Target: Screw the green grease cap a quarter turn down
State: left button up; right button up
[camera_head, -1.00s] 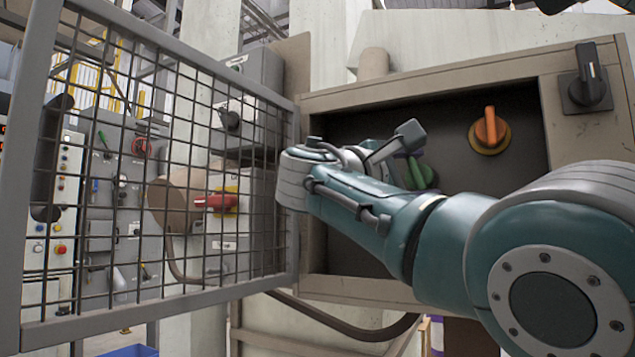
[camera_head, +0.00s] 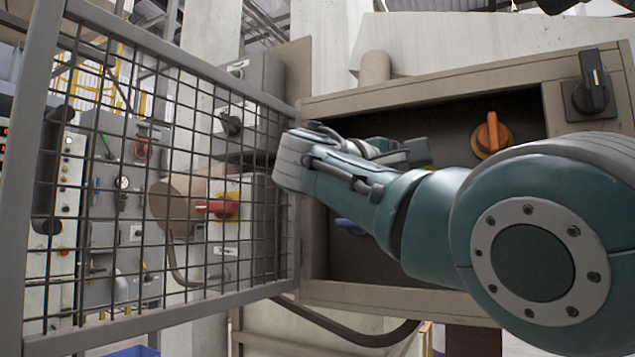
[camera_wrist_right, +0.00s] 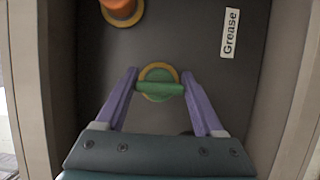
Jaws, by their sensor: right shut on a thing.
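The green grease cap (camera_wrist_right: 160,88) has a crossbar and sits on a yellow ring on the dark back panel, left of and below the "Grease" label (camera_wrist_right: 230,33). In the right wrist view the purple fingers of my right gripper (camera_wrist_right: 160,90) are at both ends of the crossbar, shut on it. The bar lies level between the fingers. In the head view my right gripper (camera_head: 415,152) reaches into the recessed box (camera_head: 420,291). My right arm hides the cap there. My left gripper is not in view.
An orange knob (camera_head: 491,134) on a yellow ring is right of my right gripper. A blue part (camera_head: 349,226) shows below my arm. A black switch (camera_head: 591,82) is on the box's right rim. A mesh door (camera_head: 294,215) stands open at the left.

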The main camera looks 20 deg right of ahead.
jog(key=o, duration=1.4)
jog(key=shift+a, duration=0.1)
jog(key=v, duration=0.9)
jog(key=shift+s+a+p, duration=0.15)
jog(key=shift+a+p, duration=0.2)
jog(key=shift+p, duration=0.05)
